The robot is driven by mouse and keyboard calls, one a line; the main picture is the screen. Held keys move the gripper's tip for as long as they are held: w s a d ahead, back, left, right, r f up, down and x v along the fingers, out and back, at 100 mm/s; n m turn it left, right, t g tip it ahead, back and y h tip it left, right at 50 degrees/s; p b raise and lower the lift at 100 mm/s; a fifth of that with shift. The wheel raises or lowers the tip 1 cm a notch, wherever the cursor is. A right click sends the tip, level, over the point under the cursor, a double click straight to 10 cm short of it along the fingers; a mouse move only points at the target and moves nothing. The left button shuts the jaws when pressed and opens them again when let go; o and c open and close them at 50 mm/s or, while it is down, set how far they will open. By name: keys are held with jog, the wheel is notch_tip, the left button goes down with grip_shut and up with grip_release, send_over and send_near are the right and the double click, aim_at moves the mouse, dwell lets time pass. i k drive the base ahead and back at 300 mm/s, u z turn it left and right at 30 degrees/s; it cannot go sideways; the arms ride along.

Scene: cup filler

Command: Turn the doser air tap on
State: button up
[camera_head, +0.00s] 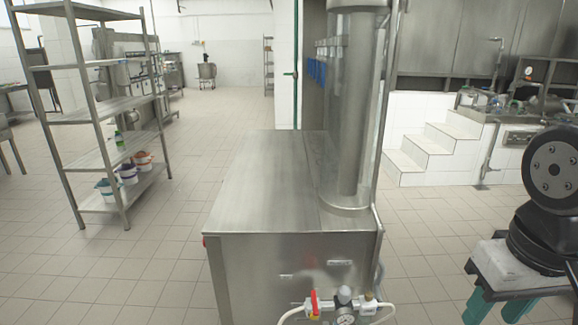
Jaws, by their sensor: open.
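The doser air tap is at the bottom middle, low on the front of a steel cabinet (262,180). Its red handle (315,302) stands about upright, across the roughly level line of fittings. To its right are a dark-topped regulator (344,295) and a round pressure gauge (345,320), cut by the bottom edge of the picture. A brass fitting (368,296) is farther right. White hoses (290,314) lead off both sides. My gripper is not in view; only dark links of my arm show at the right edge, apart from the tap.
A tall clear cylinder (350,110) stands on the cabinet's right side. A steel shelf rack (120,105) with small buckets (127,174) stands at the left. White tiled steps (428,145) and machinery are at the back right.

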aim_at(313, 301)
jog(key=z, duration=0.05)
jog(key=i, duration=0.35)
jog(key=z, duration=0.8)
jog(key=k, duration=1.2)
jog(key=u, duration=1.4)
